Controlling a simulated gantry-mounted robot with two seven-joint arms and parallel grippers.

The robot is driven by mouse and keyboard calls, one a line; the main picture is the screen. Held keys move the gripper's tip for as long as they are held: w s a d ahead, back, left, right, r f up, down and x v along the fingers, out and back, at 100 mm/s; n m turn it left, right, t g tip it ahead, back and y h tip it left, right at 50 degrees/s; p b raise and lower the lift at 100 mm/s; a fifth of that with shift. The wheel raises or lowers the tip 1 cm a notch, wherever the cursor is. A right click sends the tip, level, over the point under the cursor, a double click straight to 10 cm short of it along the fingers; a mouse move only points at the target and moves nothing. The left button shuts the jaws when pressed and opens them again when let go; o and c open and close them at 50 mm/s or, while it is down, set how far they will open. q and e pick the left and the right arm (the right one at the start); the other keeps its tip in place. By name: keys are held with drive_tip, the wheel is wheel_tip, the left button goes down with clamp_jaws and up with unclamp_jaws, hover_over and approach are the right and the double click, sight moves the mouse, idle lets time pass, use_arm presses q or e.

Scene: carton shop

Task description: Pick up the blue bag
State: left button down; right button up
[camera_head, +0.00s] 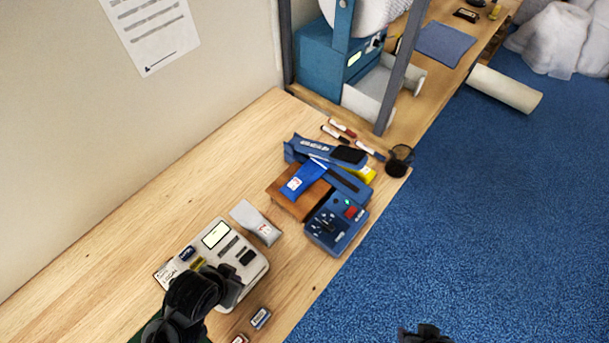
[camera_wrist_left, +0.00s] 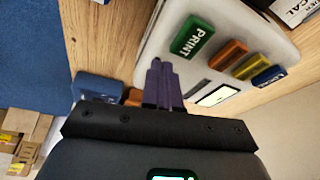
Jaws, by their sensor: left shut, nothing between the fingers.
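The blue bag (camera_head: 304,178) is a small flat packet with a white label. It lies on a brown block (camera_head: 287,200) beside a blue sealer-like device (camera_head: 318,153), in the middle of the bench. My left gripper (camera_head: 224,272) is over the pale printer-like machine, to the lower left of the bag and apart from it. In the left wrist view its dark fingers (camera_wrist_left: 160,82) are together with nothing between them. The bag cannot be made out in that view. Part of my right gripper (camera_head: 425,333) shows at the bottom edge over the blue floor; its fingers are unclear.
The pale machine (camera_head: 245,265) has coloured buttons, including a green PRINT button (camera_wrist_left: 192,37). A grey packet (camera_head: 256,222) lies between it and the brown block. A blue control box (camera_head: 337,222), pens (camera_head: 342,129) and a black cup (camera_head: 398,160) stand nearby. The bench's left side is clear.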

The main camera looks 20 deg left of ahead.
use_arm(q)
drive_tip(key=shift+c, duration=1)
unclamp_jaws()
